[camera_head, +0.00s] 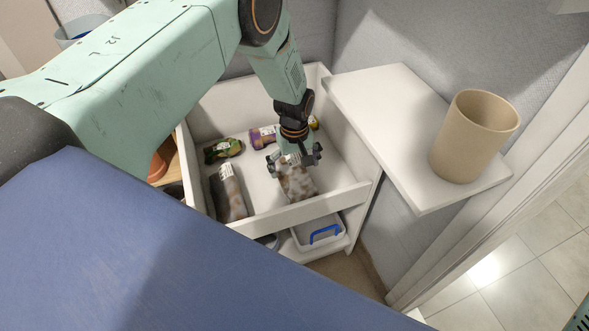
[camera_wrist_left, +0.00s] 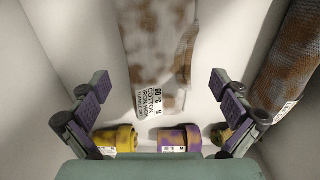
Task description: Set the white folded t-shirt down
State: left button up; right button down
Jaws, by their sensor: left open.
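The white folded t-shirt (camera_head: 299,184), blotched with brown stains, lies in the white basin (camera_head: 347,198) near its front wall. It also shows in the left wrist view (camera_wrist_left: 160,45), with a printed label at its near end. My left gripper (camera_head: 294,163) is just above the shirt's far end. In the left wrist view my left gripper (camera_wrist_left: 165,100) has its fingers spread wide, with the labelled end between them and a gap on both sides. Whether the fingers touch the shirt I cannot tell. My right gripper is not seen.
A darker stained folded cloth (camera_head: 228,192) lies at the basin's left. Green (camera_head: 222,150) and purple (camera_head: 262,137) bottles lie behind. A beige cup (camera_head: 473,136) stands on the white shelf (camera_head: 395,95).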

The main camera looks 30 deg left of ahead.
aim_at(294, 172)
pick_arm(q)
notch_tip(294, 172, up, 10)
jog(key=p, duration=0.3)
jog(key=shift+f, duration=0.1)
notch_tip(294, 172, down, 13)
jog(key=b, duration=0.5)
jog(key=shift+r, duration=0.2)
jog(key=shift+r+p, duration=0.5)
jog(key=shift+r, duration=0.05)
jog(key=shift+r+p, duration=0.4)
jog(key=shift+r, duration=0.2)
jog(key=shift+f, duration=0.15)
